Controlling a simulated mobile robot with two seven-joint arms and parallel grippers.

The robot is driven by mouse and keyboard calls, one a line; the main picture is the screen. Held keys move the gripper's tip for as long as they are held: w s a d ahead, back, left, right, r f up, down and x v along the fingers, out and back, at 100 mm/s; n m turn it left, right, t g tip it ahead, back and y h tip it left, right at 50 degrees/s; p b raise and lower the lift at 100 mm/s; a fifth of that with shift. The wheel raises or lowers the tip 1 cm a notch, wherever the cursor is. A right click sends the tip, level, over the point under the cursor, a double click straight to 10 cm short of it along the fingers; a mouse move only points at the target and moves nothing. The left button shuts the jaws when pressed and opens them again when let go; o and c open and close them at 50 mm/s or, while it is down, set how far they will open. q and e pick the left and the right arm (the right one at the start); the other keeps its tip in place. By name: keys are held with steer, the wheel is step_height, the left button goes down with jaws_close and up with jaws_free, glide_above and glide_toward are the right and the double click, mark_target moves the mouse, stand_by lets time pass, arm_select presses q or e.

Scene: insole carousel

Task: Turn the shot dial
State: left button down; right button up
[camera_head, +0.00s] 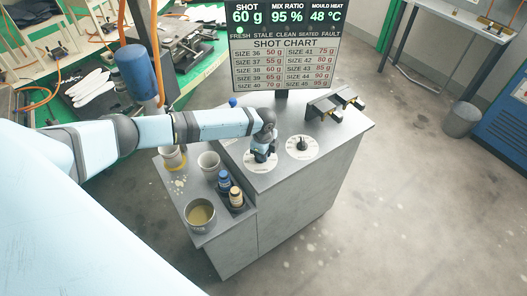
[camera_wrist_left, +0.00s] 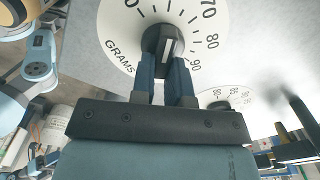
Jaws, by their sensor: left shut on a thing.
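The shot dial (camera_head: 250,167) is a white disc on the grey console top, mostly covered by my left gripper in the head view. In the left wrist view the dial (camera_wrist_left: 122,38) reads GRAMS, with 70, 80 and 90 along its right side. My left gripper (camera_head: 262,156) points down onto its dark knob (camera_wrist_left: 163,42). Its two blue fingers (camera_wrist_left: 167,72) are shut on the knob, one on each side. The knob has a pale line across its top. The screen (camera_head: 285,45) above shows shot 60 g, mix ratio 95 % and mould heat 48 °C. My right gripper is out of view.
A second white dial (camera_head: 302,147) with a black knob sits just right. A dark rack (camera_head: 332,104) stands at the console's back right. The lower shelf (camera_head: 186,214) holds cups, two small bottles and a pot (camera_head: 200,214). A blue cylinder (camera_head: 136,73) stands behind my left arm.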

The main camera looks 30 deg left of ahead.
arm_select(q)
steer(key=shift+w+a+n, duration=0.1)
steer(key=shift+n, duration=0.3)
steer(key=c, duration=1.1)
jaws_free()
step_height(320, 180, up, 14)
steer(key=shift+b, duration=0.55)
